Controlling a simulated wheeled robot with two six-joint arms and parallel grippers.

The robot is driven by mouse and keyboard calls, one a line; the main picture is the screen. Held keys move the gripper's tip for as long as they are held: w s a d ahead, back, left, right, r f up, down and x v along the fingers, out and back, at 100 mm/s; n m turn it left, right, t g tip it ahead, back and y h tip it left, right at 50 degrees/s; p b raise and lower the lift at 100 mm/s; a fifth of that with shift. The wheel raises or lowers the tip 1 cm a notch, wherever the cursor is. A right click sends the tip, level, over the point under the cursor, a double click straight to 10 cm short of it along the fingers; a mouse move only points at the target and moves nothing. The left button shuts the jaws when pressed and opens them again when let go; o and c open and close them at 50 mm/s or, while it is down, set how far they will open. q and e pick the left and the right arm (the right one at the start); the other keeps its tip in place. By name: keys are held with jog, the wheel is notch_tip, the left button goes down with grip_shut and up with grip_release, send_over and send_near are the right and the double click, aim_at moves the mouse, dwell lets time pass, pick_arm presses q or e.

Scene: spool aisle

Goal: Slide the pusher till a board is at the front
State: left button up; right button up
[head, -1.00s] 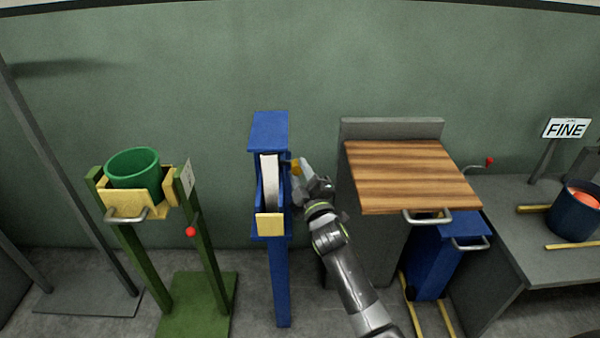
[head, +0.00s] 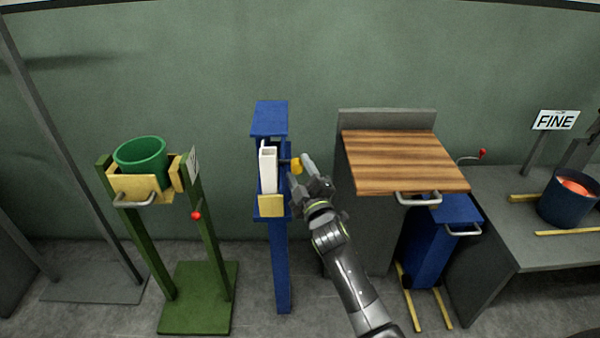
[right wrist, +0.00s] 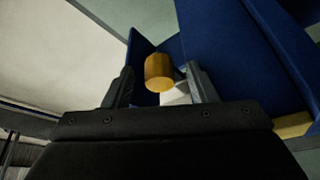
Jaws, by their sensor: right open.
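A narrow blue stand (head: 280,262) with a trough on top is in the middle of the head view. A white board-like piece (head: 269,172) stands in the trough, just behind the yellow front plate (head: 271,205). The pusher's yellow knob (head: 297,163) sticks out on a short rod from the trough's right side. My right gripper (head: 301,170) is open at the knob. In the right wrist view the knob (right wrist: 159,72) lies between the two spread fingers; contact cannot be told. How the knob joins the white piece is hidden. My left gripper is out of view.
A wooden-topped cabinet (head: 403,160) stands close right of my right arm. A green stand (head: 200,290) with a green bucket (head: 140,155) is at the left. A grey bench (head: 525,215) with a dark blue pot (head: 566,206) is at the far right.

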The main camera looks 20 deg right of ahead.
jog(key=shift+s, duration=0.2)
pick_arm(q)
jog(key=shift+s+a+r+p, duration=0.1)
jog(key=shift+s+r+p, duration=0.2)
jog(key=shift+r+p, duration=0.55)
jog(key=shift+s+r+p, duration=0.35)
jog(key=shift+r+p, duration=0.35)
jog(key=shift+p, duration=0.25)
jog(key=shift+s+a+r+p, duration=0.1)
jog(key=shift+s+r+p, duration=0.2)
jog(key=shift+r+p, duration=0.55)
pick_arm(e)
jog(key=v, duration=1.7)
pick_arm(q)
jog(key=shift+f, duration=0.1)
pick_arm(e)
jog(key=shift+f, duration=0.1)
